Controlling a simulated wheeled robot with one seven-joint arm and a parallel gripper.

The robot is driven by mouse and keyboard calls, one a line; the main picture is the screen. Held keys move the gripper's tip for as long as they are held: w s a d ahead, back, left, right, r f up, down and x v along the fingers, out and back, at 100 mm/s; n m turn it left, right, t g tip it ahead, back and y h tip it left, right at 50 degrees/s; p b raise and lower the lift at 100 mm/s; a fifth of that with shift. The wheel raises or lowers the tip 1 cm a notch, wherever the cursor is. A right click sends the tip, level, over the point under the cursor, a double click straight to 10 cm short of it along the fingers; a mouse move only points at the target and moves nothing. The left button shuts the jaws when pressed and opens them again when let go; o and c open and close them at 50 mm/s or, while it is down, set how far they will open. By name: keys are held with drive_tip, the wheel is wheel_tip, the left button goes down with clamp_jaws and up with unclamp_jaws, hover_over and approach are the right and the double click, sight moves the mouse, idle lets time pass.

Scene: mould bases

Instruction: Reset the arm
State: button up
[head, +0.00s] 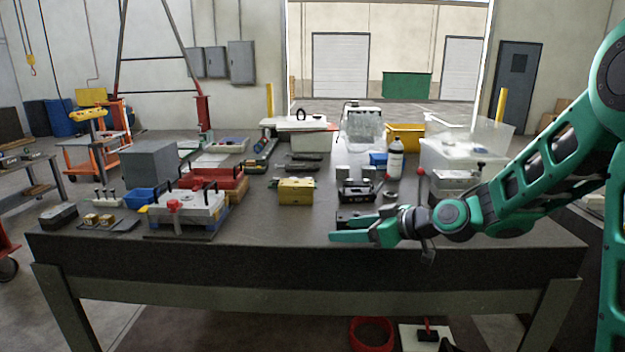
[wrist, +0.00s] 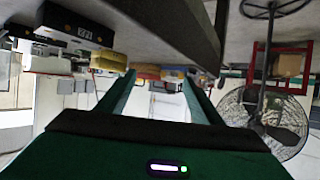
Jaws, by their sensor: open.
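My green arm comes in from the right in the head view, reaching left across the front of the dark workbench (head: 300,255). My gripper (head: 335,237) points left near the bench's front edge, right of centre. In the wrist view the two green fingers of my gripper (wrist: 158,95) stand apart, with nothing between them. The grey mould base with red knob (head: 190,212) stands on the bench to the left of the fingertips, apart from them. Whether the gripper touches the bench top cannot be told.
A yellow block (head: 296,190) and a black block (head: 357,191) stand behind my gripper. A white bottle (head: 395,160) and clear bins (head: 465,150) are farther back. The front strip of bench between the mould base and my gripper is clear.

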drive_tip(key=s+d+f+m+g+h, duration=0.2)
drive_tip(key=s+d+m+h, duration=0.2)
drive_tip(key=s+d, duration=0.55)
drive_tip(key=s+d+f+m+g+h, duration=0.2)
drive_tip(key=s+d+f+m+h, duration=0.3)
drive_tip(key=d, duration=0.8)
drive_tip(key=s+d+r+m+g, duration=0.1)
drive_tip(key=s+d+m+g, duration=0.1)
drive_tip(key=s, duration=1)
drive_tip(key=s+d+r+m+g+h, duration=0.1)
drive_tip(key=s+d+m, duration=0.4)
drive_tip(key=s, duration=0.7)
drive_tip(key=shift+s+d+r+m+g, duration=0.15)
drive_tip(key=shift+s+d+m+g, duration=0.15)
drive_tip(key=shift+d+g, duration=0.65)
drive_tip(key=shift+w+d, duration=0.1)
drive_tip(key=shift+w, duration=0.05)
drive_tip(key=shift+w+f, duration=0.25)
drive_tip(key=shift+w, duration=0.25)
